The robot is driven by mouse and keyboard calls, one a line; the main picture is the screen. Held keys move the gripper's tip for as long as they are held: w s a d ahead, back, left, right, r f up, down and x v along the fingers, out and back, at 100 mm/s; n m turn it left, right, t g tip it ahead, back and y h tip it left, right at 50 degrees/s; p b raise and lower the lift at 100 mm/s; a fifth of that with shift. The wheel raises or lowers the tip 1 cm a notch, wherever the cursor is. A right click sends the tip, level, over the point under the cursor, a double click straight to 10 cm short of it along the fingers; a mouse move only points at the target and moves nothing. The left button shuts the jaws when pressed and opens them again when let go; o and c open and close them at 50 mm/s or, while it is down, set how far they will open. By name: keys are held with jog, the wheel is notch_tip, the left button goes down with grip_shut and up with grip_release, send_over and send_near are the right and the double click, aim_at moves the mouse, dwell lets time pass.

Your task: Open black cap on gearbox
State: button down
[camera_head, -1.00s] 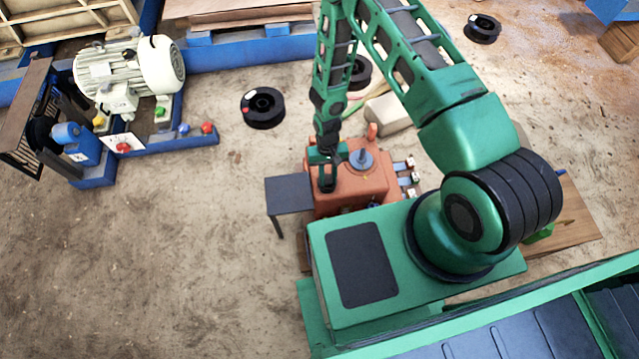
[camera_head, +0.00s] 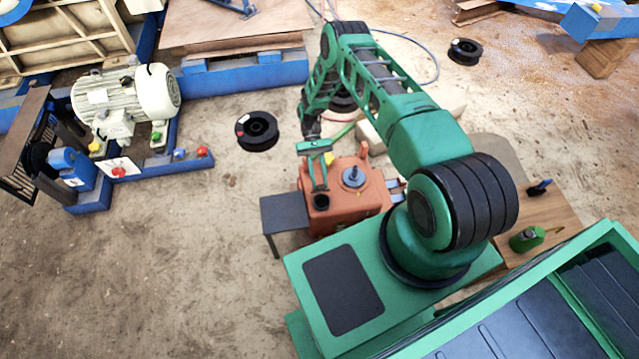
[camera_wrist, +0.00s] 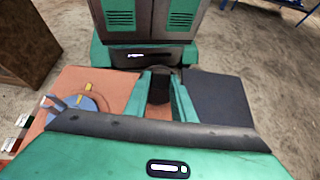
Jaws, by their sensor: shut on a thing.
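The orange-red gearbox (camera_head: 345,217) stands on the ground just beyond my base. The black cap (camera_head: 321,201) is at its left top corner. My gripper (camera_head: 320,188) reaches down from above, with its two green fingers on either side of the cap. In the wrist view my gripper (camera_wrist: 163,108) is shut on the dark cap (camera_wrist: 159,88), which shows between the fingers above the orange gearbox top (camera_wrist: 108,82). Whether the cap is lifted off its seat is hard to tell.
A blue-grey round fitting (camera_head: 354,176) with an upright stub sits on the gearbox top, right of my gripper. A small dark table (camera_head: 284,211) stands at the gearbox's left. A black spool (camera_head: 257,131) lies behind.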

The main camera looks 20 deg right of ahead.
jog(key=shift+w+d+f+g, duration=0.2)
jog(key=shift+w+g, duration=0.4)
jog(key=shift+g, duration=0.3)
jog(key=shift+w+y, duration=0.1)
jog(key=shift+y, duration=0.2)
jog(key=c, duration=1.5)
grip_release()
jog(key=s+a+r, duration=0.1)
jog(key=a+r, duration=0.2)
jog(key=s+a+r, duration=0.2)
jog(key=a+r, duration=0.2)
jog(key=s+a+r, duration=0.2)
jog(key=a+r, duration=0.1)
jog(key=r, duration=0.1)
jog(key=shift+s+a, duration=0.2)
